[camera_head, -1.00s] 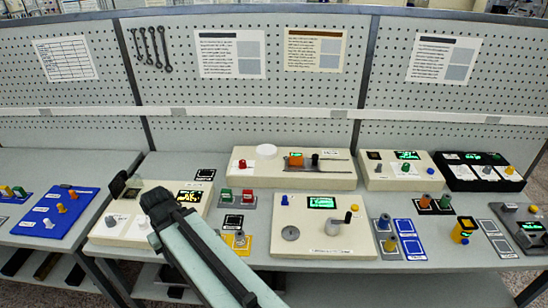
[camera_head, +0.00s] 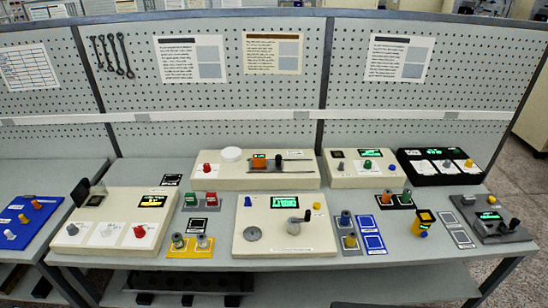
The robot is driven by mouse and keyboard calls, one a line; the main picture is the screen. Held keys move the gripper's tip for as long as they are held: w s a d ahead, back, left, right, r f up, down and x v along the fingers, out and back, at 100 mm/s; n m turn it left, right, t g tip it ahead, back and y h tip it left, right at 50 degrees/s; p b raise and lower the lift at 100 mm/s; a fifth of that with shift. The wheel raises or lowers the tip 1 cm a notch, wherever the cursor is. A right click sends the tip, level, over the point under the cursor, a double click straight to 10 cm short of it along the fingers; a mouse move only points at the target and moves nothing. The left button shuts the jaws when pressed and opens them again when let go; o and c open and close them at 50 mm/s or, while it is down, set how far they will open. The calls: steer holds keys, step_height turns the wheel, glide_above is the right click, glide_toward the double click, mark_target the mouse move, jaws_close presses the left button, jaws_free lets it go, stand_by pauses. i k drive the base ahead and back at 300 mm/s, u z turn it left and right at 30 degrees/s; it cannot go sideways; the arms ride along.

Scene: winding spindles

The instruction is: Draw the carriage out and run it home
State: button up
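A white console (camera_head: 208,177) stands at the back middle of the bench. On its top are an orange block (camera_head: 259,164) and a black knob (camera_head: 279,160) just right of it, along a thin dark rail (camera_head: 299,160). This looks like the carriage and its slide; which part is the carriage is too small to tell for sure. A small green display sits by the orange block. A red knob (camera_head: 207,168) and a round white cap (camera_head: 231,154) are on the console's left part. My gripper is not in view.
In front stands a white console with a crank (camera_head: 293,226). A left console (camera_head: 103,230), a black box (camera_head: 440,166) and a grey device (camera_head: 488,217) stand around it. A pegboard (camera_head: 220,105) rises behind.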

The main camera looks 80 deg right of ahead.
mark_target(276, 164)
steer(key=z, duration=0.1)
steer(key=k, duration=0.85)
steer(key=z, duration=1.4)
steer(key=i, duration=1)
steer(key=u, duration=0.1)
